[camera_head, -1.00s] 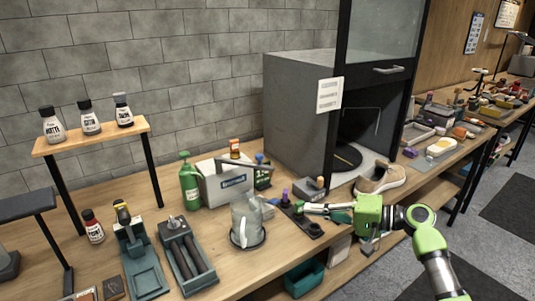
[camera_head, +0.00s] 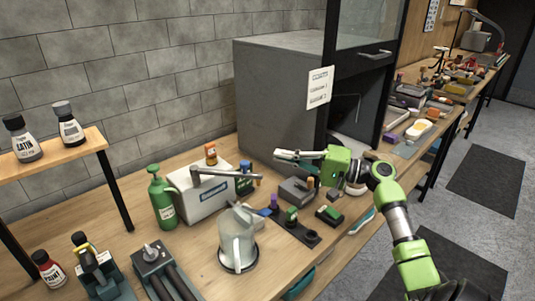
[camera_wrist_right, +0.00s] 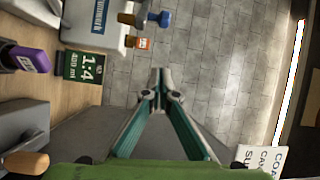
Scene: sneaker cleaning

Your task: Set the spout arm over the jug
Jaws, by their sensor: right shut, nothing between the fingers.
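The white dispenser box (camera_head: 193,203) stands on the bench with a grey spout arm (camera_head: 213,172) along its top, pointing right. The clear jug (camera_head: 232,236) stands upright on a dark round base in front of the box. The spout arm's end appears to the right of the jug's mouth, farther back. My right gripper (camera_head: 276,155) is shut and empty, raised right of the box and apart from the spout arm. In the right wrist view its fingertips (camera_wrist_right: 159,90) meet, and part of the white box (camera_wrist_right: 95,22) shows at top left. My left gripper is not in view.
A green pump bottle (camera_head: 163,202) stands left of the box. A black holder (camera_head: 296,230) with small bottles lies right of the jug. A grey cabinet (camera_head: 277,105) rises behind my right gripper. An orange-capped bottle (camera_head: 211,155) stands behind the box.

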